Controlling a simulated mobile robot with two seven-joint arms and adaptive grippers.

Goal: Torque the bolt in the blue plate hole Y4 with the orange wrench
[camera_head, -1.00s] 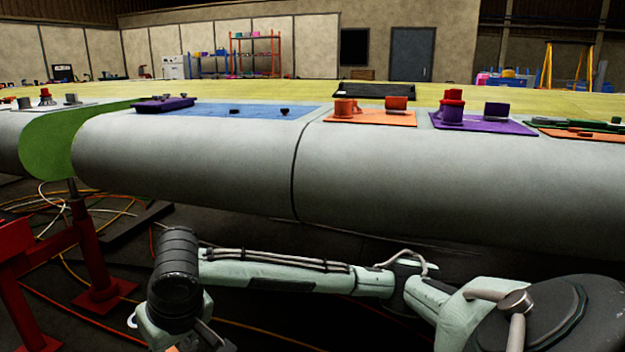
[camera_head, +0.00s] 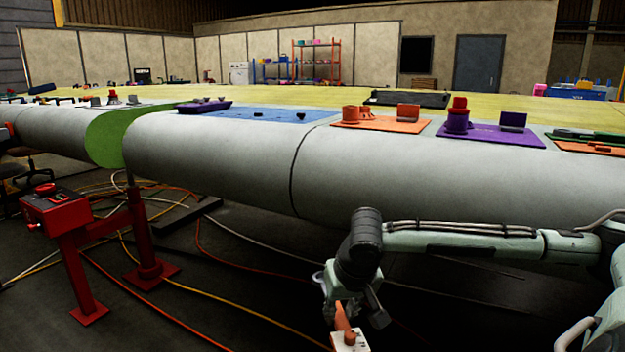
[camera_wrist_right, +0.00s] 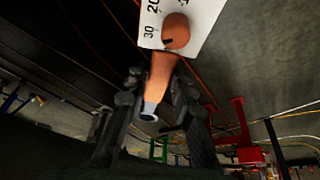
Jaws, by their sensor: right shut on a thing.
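The blue plate (camera_head: 275,114) lies flat on top of the wing, left of its middle seam, with small dark bolts (camera_head: 258,115) on it. The hole labels are too small to read, so I cannot tell which is Y4. My right gripper (camera_head: 345,308) hangs low in front of the wing, shut on the orange wrench (camera_head: 342,317). The wrench has a white scale piece (camera_head: 348,342) at its lower end. In the right wrist view the orange wrench (camera_wrist_right: 161,72) sits between the fingers, and the white scale (camera_wrist_right: 200,18) shows numbers. My left gripper is out of view.
The wing's rounded grey front edge (camera_head: 215,160) stands between my right gripper and the plate. A purple tray (camera_head: 204,107), orange mat (camera_head: 380,126) and purple mat (camera_head: 490,136) lie on the wing. A red stand (camera_head: 75,225) is at left; cables cross the floor.

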